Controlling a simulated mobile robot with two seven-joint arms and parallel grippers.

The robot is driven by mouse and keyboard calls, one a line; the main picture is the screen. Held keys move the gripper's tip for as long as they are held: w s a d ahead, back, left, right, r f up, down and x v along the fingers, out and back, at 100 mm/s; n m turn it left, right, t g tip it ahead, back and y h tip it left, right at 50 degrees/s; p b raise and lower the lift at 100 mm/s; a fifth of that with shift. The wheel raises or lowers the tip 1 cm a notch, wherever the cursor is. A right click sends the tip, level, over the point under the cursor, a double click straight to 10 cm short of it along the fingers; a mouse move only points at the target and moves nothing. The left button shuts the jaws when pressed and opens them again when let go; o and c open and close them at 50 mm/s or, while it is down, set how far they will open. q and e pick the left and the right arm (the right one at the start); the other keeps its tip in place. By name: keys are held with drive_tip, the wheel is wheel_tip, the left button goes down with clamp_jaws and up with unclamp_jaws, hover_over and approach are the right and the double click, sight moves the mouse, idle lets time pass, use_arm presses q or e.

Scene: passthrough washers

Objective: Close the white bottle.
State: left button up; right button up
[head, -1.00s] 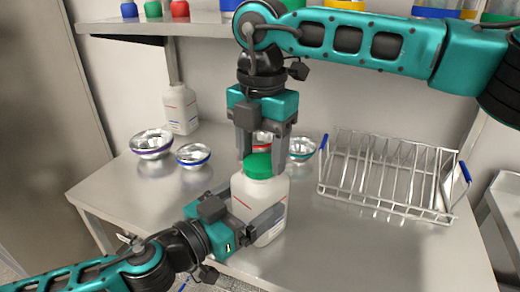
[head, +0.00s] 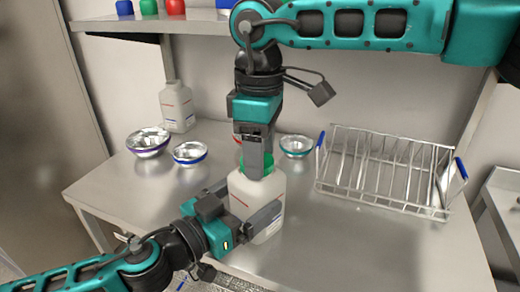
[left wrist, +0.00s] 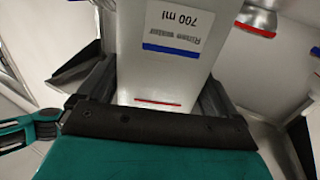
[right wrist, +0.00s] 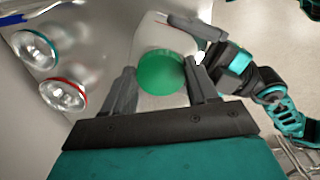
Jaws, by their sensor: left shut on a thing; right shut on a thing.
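The white bottle (head: 263,192) stands upright near the table's front, with a label and a red line on its side. My left gripper (head: 245,209) is shut on its body from the left; in the left wrist view the bottle (left wrist: 170,65) sits between the fingers, its label upside down. The green cap (right wrist: 160,73) sits at the bottle's top, between the fingers of my right gripper (right wrist: 160,82), which is shut on it from above. In the head view these fingers hide most of the cap. How tightly the cap sits on the neck cannot be told.
Metal bowls with purple (head: 148,142), blue (head: 189,153) and teal (head: 297,146) rims stand behind the bottle. Another white bottle (head: 177,107) stands at the back left. A wire rack (head: 385,172) occupies the right side. The front right of the table (head: 370,245) is clear.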

drive_tip(key=o, duration=1)
drive_tip(key=shift+r, duration=2.25)
drive_tip(key=shift+n, duration=0.3)
drive_tip(key=shift+c, duration=0.2)
